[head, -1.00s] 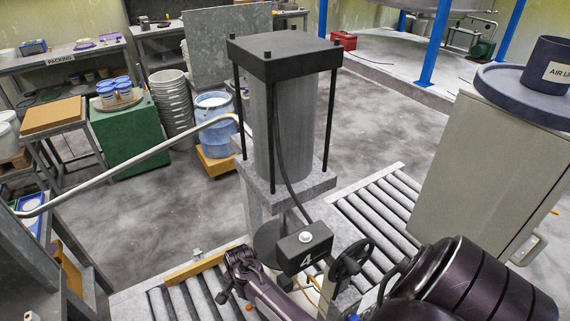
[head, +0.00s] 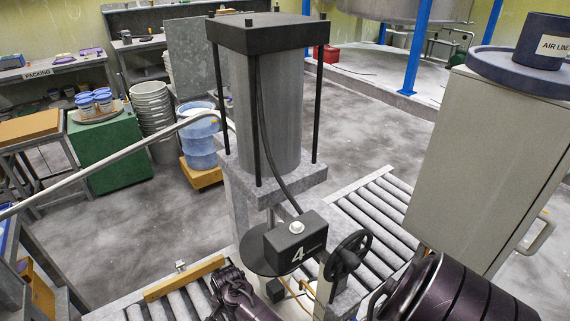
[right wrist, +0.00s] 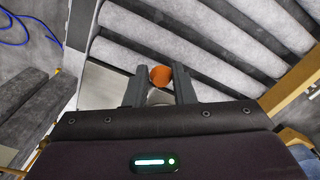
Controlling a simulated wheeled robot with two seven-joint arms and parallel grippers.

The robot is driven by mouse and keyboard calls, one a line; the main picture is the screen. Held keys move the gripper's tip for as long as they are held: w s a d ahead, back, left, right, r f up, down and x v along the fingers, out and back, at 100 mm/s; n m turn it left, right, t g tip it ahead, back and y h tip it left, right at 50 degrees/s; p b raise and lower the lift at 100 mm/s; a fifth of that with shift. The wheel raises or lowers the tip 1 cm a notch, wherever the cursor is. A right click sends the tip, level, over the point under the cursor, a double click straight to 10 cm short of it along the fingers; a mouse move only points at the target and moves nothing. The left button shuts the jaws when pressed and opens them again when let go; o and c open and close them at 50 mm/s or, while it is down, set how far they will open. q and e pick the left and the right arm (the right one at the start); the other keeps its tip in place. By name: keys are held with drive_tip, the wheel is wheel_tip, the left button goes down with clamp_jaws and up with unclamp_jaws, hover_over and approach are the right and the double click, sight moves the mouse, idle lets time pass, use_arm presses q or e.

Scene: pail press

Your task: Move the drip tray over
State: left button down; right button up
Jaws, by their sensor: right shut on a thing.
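My right gripper (right wrist: 160,90) is shut on an orange round knob (right wrist: 161,76) in the right wrist view. A plain light-grey flat panel (right wrist: 103,85) lies beside the fingers; it may be the drip tray, but I cannot tell whether the knob belongs to it. In the head view my right wrist is low in the middle, in front of the press (head: 265,110), and its fingertips are not clear. My left gripper is not in view.
Roller conveyor (head: 375,215) runs right of the press, with more rollers (right wrist: 190,50) by the gripper. A wooden rail (head: 185,278) borders the near rollers. A black control box (head: 296,243) and handwheel (head: 348,255) stand close to my arm. A grey cabinet (head: 480,160) stands at right.

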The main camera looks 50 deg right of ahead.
drive_tip(key=shift+s+a+r+p, duration=0.1)
drive_tip(key=shift+s+r+p, duration=0.25)
drive_tip(key=shift+s+p, duration=0.4)
drive_tip(key=shift+c, duration=0.2)
drive_tip(key=shift+s+a+f+p, duration=0.15)
drive_tip(key=shift+s+f+p, duration=0.05)
drive_tip(key=shift+s+p, duration=0.9)
drive_tip(key=shift+s, duration=0.1)
